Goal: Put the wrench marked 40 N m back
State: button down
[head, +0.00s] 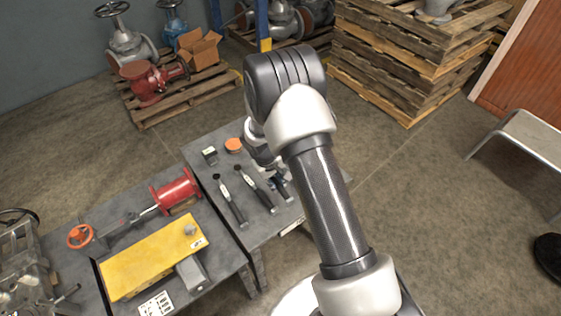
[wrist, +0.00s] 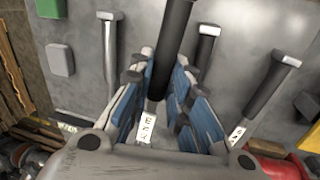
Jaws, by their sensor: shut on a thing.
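In the wrist view my gripper (wrist: 165,95) has its blue-padded fingers closed around a wrench with a dark shaft (wrist: 174,35) and a small white label (wrist: 146,128). The print on that label is too small to read surely. Other wrenches lie on the grey bench top: one at left (wrist: 108,60), one behind (wrist: 205,45) and one at right (wrist: 268,85) with its own white label (wrist: 237,134). In the head view two dark-handled wrenches (head: 230,203) (head: 257,190) lie on the bench (head: 205,140). My gripper is mostly hidden there behind my arm.
An orange round thing (head: 233,145) and a small box (head: 209,155) sit at the bench's back. The adjoining bench holds a red flanged spool (head: 175,192) and a yellow block (head: 150,258). Pallets (head: 390,60) with valves stand behind. A metal seat (head: 525,140) is at right.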

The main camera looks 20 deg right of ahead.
jog(key=shift+n, duration=0.5)
jog(key=shift+w+d+f+b, duration=0.25)
jog(key=shift+w+f+b, duration=0.35)
jog(key=shift+f, duration=0.4)
jog(key=shift+w+d+f+b, duration=0.2)
jog(key=shift+w+f+b, duration=0.25)
jog(key=shift+w+f, duration=0.45)
jog(key=shift+w+d+f+b, duration=0.25)
jog(key=shift+w+f+b, duration=0.25)
jog(key=shift+f, duration=0.65)
jog(key=shift+f+b, duration=0.6)
jog(key=shift+f, duration=0.05)
jog(key=c, duration=1.4)
grip_release()
jog(key=shift+s, duration=0.1)
